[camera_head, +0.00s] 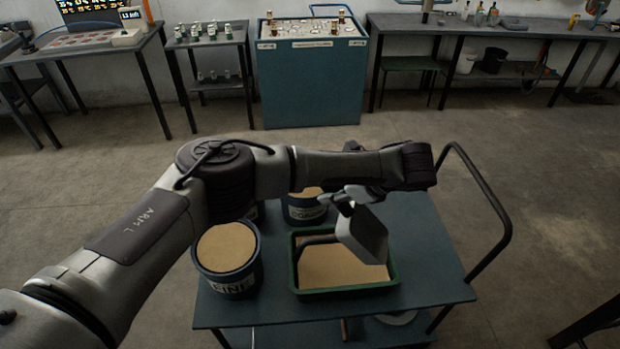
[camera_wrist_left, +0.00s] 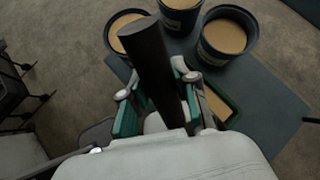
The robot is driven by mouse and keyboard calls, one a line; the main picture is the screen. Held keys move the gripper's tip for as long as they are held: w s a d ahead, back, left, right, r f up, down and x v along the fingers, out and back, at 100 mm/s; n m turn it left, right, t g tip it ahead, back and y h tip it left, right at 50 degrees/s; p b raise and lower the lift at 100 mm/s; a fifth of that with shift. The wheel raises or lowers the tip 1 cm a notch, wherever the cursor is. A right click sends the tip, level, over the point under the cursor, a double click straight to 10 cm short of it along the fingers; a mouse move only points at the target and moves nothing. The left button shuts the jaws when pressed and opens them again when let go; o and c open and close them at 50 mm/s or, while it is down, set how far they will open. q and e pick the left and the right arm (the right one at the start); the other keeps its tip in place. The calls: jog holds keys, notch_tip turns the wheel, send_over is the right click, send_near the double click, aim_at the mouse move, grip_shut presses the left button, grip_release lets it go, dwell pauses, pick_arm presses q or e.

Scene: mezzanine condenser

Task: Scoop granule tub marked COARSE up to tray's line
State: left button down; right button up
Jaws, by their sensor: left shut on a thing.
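My left gripper (camera_head: 343,198) is shut on the dark handle of a scoop (camera_wrist_left: 150,62). The scoop's grey pan (camera_head: 364,240) hangs tilted over the green tray (camera_head: 343,292); I cannot see whether it holds granules. The tray has a layer of tan granules, and no fill line can be made out. A tub marked FINE (camera_head: 229,284) stands left of the tray. Another dark tub (camera_head: 306,213) stands behind the tray, its label too small to read surely. A third tub is mostly hidden behind my arm; the left wrist view shows three tubs.
All stand on a blue-grey cart (camera_head: 437,270) with a black push handle (camera_head: 485,190) at its right. Bare cart top lies right of the tray. Behind, across open floor, are a blue cabinet (camera_head: 312,85) and several benches with small items.

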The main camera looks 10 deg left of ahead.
jog(key=s+a+r+p, duration=0.2)
jog(key=s+r, duration=0.1)
pick_arm(q)
jog(key=a+f+n+g+h+b, duration=0.1)
jog(key=a+f+n+h+b, duration=0.3)
jog(key=a+f+h+b, duration=0.4)
jog(key=shift+w+a+f+h+b, duration=0.3)
jog(key=shift+w+a+f+b, duration=0.05)
jog(key=shift+a+f, duration=2.05)
pick_arm(e)
notch_tip(320, 180, down, 9)
jog(key=shift+w+d+r, duration=0.2)
jog(key=shift+w+d, duration=0.15)
jog(key=shift+w, duration=0.1)
pick_arm(q)
jog(key=shift+d+f, duration=0.15)
jog(key=shift+d, duration=0.1)
